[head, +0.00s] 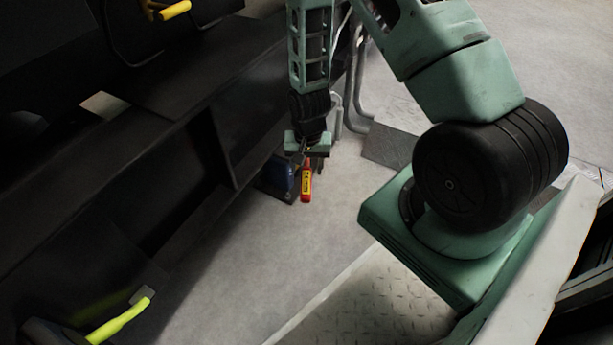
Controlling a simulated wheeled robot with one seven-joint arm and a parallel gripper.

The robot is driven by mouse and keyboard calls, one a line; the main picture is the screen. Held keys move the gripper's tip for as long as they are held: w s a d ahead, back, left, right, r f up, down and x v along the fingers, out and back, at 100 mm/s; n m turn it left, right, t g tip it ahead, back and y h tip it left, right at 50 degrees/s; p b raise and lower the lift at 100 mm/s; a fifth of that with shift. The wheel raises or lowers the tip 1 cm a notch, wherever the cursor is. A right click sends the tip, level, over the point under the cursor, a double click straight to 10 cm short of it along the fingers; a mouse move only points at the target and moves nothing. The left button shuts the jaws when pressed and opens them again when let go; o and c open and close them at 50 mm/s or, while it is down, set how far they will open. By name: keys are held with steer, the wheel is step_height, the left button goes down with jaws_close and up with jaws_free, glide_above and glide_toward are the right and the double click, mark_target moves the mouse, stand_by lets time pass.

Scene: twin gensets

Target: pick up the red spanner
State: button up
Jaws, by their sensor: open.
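A small red item with a yellow band (306,186) shows in the head view, low by the floor beside the dark frame. It is the only red thing in view, but I cannot make out a spanner's shape. My gripper (312,164) points down right at its upper end and hides that end. My gripper is open. Whether a finger touches the red item, or whether it lies between the fingers, cannot be told.
A dark blue box-like item (278,178) is close on the left of the red item. The black frame (190,150) runs along the left. Grey pipes (352,105) stand behind my gripper. Grey floor (250,255) in front is clear. A yellow-green handle (120,320) is lower left.

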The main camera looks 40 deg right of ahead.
steer(key=shift+f, duration=0.15)
steer(key=shift+c, duration=0.3)
jaws_close()
steer(key=shift+r+p, duration=0.5)
step_height(320, 180, up, 3)
steer(key=shift+f+p, duration=0.15)
steer(key=shift+p, duration=1.05)
steer(key=shift+s+d, duration=0.2)
steer(key=shift+s, duration=0.4)
steer(key=s+d+p, duration=0.2)
steer(key=s+p, duration=0.1)
steer(key=s, duration=0.5)
steer(key=s+d+p, duration=0.3)
steer(key=s, duration=0.4)
steer(key=shift+s+d, duration=0.35)
steer(key=shift+s, duration=0.05)
